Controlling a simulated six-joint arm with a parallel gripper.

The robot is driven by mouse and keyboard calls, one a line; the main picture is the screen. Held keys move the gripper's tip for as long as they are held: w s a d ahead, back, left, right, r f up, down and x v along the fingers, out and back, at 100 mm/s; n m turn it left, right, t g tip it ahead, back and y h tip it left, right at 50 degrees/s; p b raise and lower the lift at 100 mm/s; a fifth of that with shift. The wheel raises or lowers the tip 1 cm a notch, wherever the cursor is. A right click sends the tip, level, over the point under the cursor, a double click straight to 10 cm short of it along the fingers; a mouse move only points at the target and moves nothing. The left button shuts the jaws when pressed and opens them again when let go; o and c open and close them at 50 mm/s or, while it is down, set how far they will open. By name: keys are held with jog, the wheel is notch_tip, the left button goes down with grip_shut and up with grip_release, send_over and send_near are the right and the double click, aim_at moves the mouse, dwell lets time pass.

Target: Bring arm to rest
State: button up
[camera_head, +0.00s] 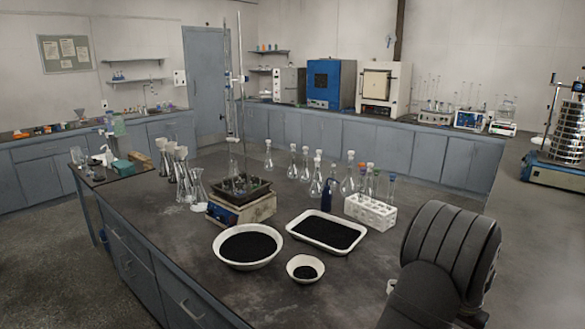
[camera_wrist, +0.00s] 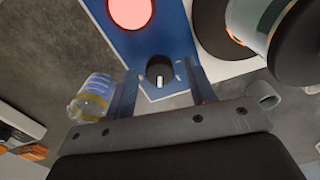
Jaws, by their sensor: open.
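My gripper (camera_wrist: 160,68) shows in the wrist view with its two fingers apart and nothing between them. Behind the gap lies a blue panel (camera_wrist: 182,25) with a black knob (camera_wrist: 160,68) bearing a white mark, and a red round button (camera_wrist: 130,10). I cannot tell whether the fingers touch the panel. In the head view my arm reaches in at the lower right, and the gripper itself is out of that picture. A sieve shaker (camera_head: 570,130) with a metal sieve stack on a blue base stands at the far right.
In the wrist view a clear vessel with yellowish content (camera_wrist: 92,98) is left of the fingers, and a large dark-ended cylinder (camera_wrist: 285,40) is at the upper right. In the head view the bench holds flasks, a white bowl (camera_head: 230,262), a tray (camera_head: 291,232) and a tube rack (camera_head: 371,213).

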jog(key=n, duration=1.2)
jog(key=shift+n, duration=0.4)
jog(key=shift+o, duration=0.2)
jog(key=o, duration=1.1)
jog(key=shift+c, duration=0.2)
jog(key=w+a+r+n, duration=0.1)
jog(key=a+r, duration=0.1)
jog(key=r, duration=0.1)
jog(key=w+a+r+n+h, duration=0.1)
jog(key=a+r, duration=0.2)
jog(key=w+a+r+n+h, duration=0.1)
jog(key=a+r, duration=0.1)
jog(key=r, duration=0.1)
jog(key=shift+w+a+r, duration=0.15)
jog(key=shift+a, duration=0.05)
jog(key=a+r+n+t+h, duration=0.15)
jog(key=a+r+n, duration=0.25)
jog(key=a+r, duration=0.5)
jog(key=x, duration=1)
jog(key=shift+d+h, duration=0.35)
jog(key=shift+h, duration=0.1)
